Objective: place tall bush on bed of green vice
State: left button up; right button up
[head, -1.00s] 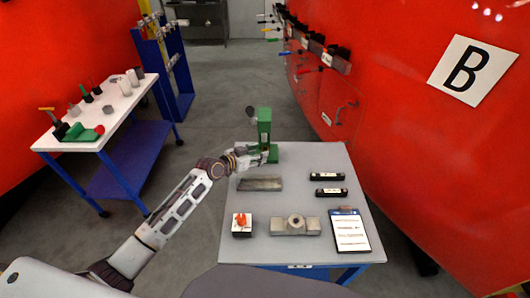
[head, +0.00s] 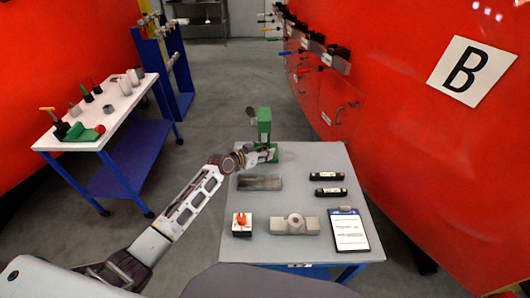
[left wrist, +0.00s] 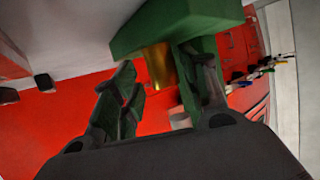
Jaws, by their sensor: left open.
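The green vice (head: 264,128) stands upright at the back left of the grey table. My left gripper (head: 268,154) is at its lower front, and small detail there is hard to make out. In the left wrist view the gripper (left wrist: 162,92) is open, with a finger on each side. A brass-coloured cylinder (left wrist: 158,66) shows between the fingers, nearer the right one, below a green block of the vice (left wrist: 170,22). I cannot tell whether this cylinder is the tall bush or part of the vice. My right gripper is out of view.
The table (head: 290,188) also holds a grey metal plate (head: 260,183), two black bars (head: 327,176), a grey block with a ring (head: 295,224), an orange-topped box (head: 242,224) and a clipboard (head: 349,231). A cart (head: 118,108) with several small parts stands left.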

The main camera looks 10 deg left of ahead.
pick_arm(q)
grip_shut()
jog(key=shift+r, duration=0.1)
jog(key=shift+r, duration=0.75)
jog(key=s+a, duration=0.2)
jog(key=s, duration=0.2)
jog(key=s+a+b, duration=0.1)
jog(key=s+a, duration=0.2)
jog(key=s, duration=0.2)
jog(key=s+a+b, duration=0.1)
jog(key=s+a, duration=0.2)
jog(key=s, duration=0.1)
jog(key=shift+s+a+f, duration=0.15)
jog(key=shift+s+a, duration=0.65)
jog(key=shift+s, duration=0.35)
jog(key=shift+s, duration=0.1)
